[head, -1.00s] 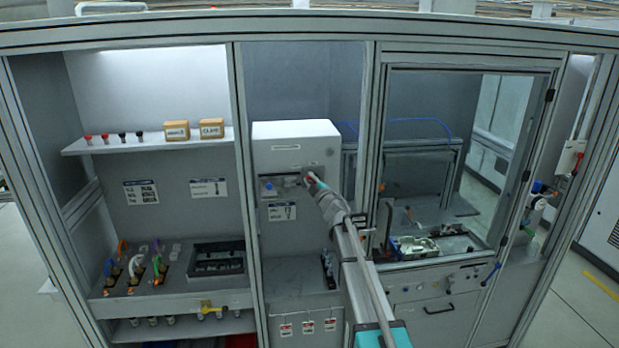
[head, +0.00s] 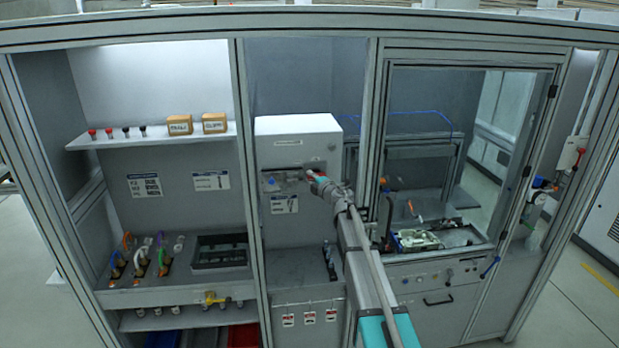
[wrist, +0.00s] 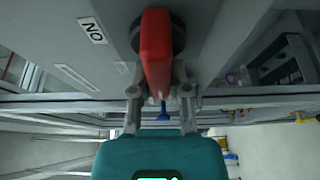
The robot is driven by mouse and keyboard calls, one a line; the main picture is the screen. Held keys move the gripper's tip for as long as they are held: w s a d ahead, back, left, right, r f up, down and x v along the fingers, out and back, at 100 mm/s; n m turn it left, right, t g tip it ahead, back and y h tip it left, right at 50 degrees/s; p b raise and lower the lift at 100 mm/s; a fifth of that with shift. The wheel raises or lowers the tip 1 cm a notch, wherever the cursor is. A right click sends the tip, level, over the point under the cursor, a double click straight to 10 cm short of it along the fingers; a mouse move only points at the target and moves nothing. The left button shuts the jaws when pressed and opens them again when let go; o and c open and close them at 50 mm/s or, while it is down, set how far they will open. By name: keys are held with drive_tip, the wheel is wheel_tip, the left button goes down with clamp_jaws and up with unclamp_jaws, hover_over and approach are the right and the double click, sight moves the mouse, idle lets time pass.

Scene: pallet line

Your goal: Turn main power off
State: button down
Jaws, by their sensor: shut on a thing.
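The main power switch is a red handle (wrist: 155,50) on a dark round base, set on a grey panel. In the wrist view it stands between the two fingers of my gripper (wrist: 160,90), which is shut on it. A white label (wrist: 92,30) beside the handle reads ON, seen upside down. In the head view my gripper (head: 314,177) is at the front of the white cabinet (head: 297,125) in the middle bay. There the handle is small and mostly hidden by the gripper, so its angle is hard to tell.
Frame posts (head: 366,140) stand close to my arm on the right. The left bay has a shelf (head: 150,139) with buttons and two boxes, and below it several coloured cables. A glazed door bay (head: 470,110) with a fixture lies to the right.

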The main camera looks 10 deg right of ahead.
drive_tip(key=c, duration=0.6)
unclamp_jaws()
drive_tip(key=v, duration=1.2)
drive_tip(key=shift+d+f, duration=0.1)
drive_tip(key=shift+f, duration=0.05)
